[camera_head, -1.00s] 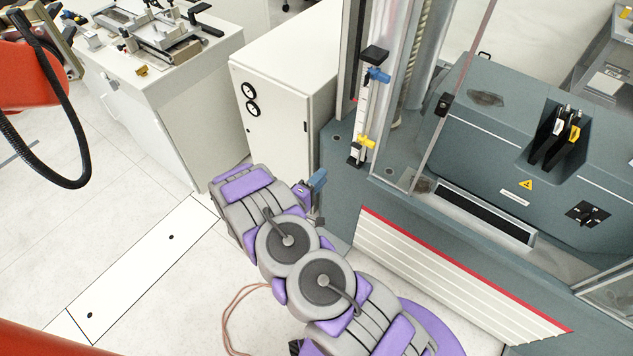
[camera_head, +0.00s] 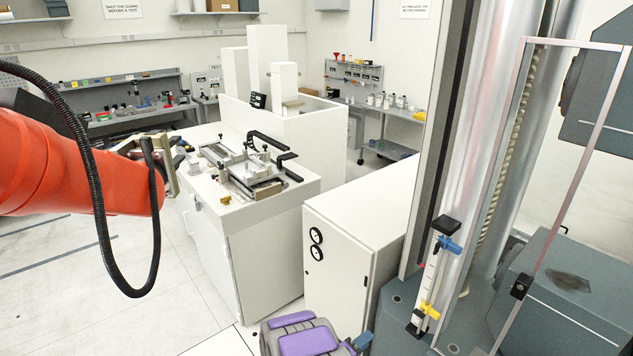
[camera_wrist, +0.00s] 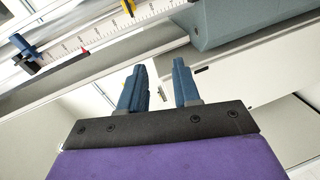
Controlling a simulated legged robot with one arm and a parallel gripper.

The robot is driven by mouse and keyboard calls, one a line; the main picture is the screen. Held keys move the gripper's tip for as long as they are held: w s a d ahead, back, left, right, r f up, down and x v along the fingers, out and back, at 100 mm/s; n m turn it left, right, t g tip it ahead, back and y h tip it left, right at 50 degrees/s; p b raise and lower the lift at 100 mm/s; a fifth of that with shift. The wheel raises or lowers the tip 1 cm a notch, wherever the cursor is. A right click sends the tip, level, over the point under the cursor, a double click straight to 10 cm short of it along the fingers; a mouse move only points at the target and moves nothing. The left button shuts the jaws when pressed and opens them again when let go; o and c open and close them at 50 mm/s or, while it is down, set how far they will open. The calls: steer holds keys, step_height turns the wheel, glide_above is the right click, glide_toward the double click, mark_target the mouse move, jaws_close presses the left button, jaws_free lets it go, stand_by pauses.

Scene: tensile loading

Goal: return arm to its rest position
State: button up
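My arm's grey and purple links (camera_head: 305,340) show at the bottom of the head view, in front of the white cabinet. My gripper's blue finger part (camera_head: 362,341) shows beside them, right at the lower edge. In the wrist view my gripper (camera_wrist: 158,88) has its two blue fingers apart, with nothing between them. Most of my arm is below the head view. The testing machine's upright column (camera_head: 492,130) stands to the right of my arm.
A white cabinet (camera_head: 345,240) with two gauges stands just beyond my arm. A scale with blue and yellow clamps (camera_head: 432,275) and a clear guard (camera_head: 575,150) are at right. An orange arm-like body (camera_head: 75,165) with a black cable is at left. Bare floor (camera_head: 60,310) lies lower left.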

steer(key=w+a+r+m+g+y+b, duration=0.1)
steer(key=w+a+r+m+y+b, duration=0.3)
steer(key=a+y, duration=0.6)
steer(key=s+a+r+n+g+y+b, duration=0.1)
steer(key=s+a+r+g+y, duration=0.2)
steer(key=s+a+r+y, duration=0.45)
steer(key=s+d+r+m+g+h+b, duration=0.1)
steer(key=s+d, duration=0.4)
steer(key=s, duration=0.7)
steer(key=s+d+r+m+g+h+b, duration=0.1)
steer(key=s+d+r+g, duration=0.3)
steer(key=s, duration=0.9)
steer(key=s+d+r+m+g+h+b, duration=0.1)
steer(key=s+d+r+g+h+b, duration=0.1)
steer(key=s+d, duration=0.6)
steer(key=s+r+g+h, duration=0.1)
steer(key=s+r, duration=0.1)
steer(key=s, duration=0.3)
steer(key=shift+s+m, duration=0.25)
steer(key=shift+m, duration=0.05)
